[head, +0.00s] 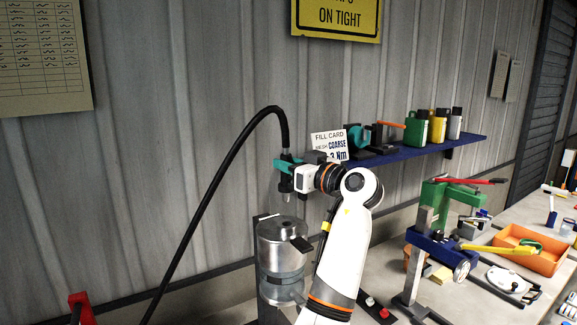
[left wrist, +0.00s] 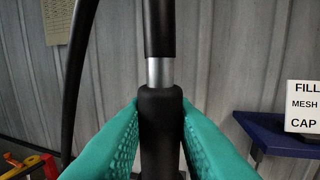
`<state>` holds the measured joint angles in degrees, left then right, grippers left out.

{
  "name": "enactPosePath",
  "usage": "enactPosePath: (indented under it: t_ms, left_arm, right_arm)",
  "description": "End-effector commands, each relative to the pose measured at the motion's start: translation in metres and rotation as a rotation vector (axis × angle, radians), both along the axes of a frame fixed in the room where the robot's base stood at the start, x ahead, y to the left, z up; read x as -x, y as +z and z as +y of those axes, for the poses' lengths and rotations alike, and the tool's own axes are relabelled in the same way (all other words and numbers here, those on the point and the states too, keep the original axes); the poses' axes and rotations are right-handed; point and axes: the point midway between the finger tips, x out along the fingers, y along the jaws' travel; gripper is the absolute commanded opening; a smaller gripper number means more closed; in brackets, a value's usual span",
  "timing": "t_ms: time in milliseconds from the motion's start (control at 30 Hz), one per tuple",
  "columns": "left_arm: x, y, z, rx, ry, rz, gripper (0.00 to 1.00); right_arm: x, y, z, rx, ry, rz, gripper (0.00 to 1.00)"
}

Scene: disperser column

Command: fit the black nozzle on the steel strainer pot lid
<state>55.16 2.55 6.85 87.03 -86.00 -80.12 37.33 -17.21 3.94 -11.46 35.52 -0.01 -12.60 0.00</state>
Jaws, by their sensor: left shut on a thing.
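My left gripper (head: 287,165) has teal fingers and is shut on the black nozzle (head: 287,185). The nozzle hangs about upright with its pale tip down, and a black hose (head: 222,168) rises from its top and curves down to the left. In the left wrist view the fingers (left wrist: 160,108) press both sides of the nozzle's black body (left wrist: 160,128); its tip is hidden there. The steel strainer pot (head: 278,264) stands below, with its lid (head: 277,228) on top. The nozzle tip appears above the lid with a gap between. My right gripper is not in view.
A blue shelf (head: 415,150) with several bottles and a fill card (head: 329,146) is on the wall to the right. A green press (head: 437,197), a blue stand with a gauge (head: 437,248) and an orange tray (head: 545,258) crowd the bench's right side.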

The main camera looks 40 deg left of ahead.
Motion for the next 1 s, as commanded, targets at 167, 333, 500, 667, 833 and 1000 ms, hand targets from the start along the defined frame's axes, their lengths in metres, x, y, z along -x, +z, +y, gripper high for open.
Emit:
enactPosePath:
  t_ms: [167, 333, 500, 667, 833, 1000]
  left_arm:
    - [0.000, -0.022, 0.000, -0.001, -0.001, -0.002, 0.00]
    - [0.000, -0.038, 0.000, -0.001, 0.000, -0.002, 0.00]
    - [0.000, -0.046, 0.000, -0.002, 0.000, -0.003, 0.00]
    - [0.000, -0.047, 0.000, -0.002, -0.001, -0.003, 0.00]
    - [0.000, -0.047, 0.000, -0.002, -0.001, -0.002, 0.00]
    - [0.000, -0.047, 0.000, -0.002, -0.001, -0.002, 0.00]
  right_arm:
    - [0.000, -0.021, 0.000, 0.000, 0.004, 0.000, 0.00]
    - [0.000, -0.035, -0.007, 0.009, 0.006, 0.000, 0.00]
    - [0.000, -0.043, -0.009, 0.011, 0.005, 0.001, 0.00]
    - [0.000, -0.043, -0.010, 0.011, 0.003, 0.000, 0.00]
    - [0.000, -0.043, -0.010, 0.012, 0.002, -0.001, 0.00]
    - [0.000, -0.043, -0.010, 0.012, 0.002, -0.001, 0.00]
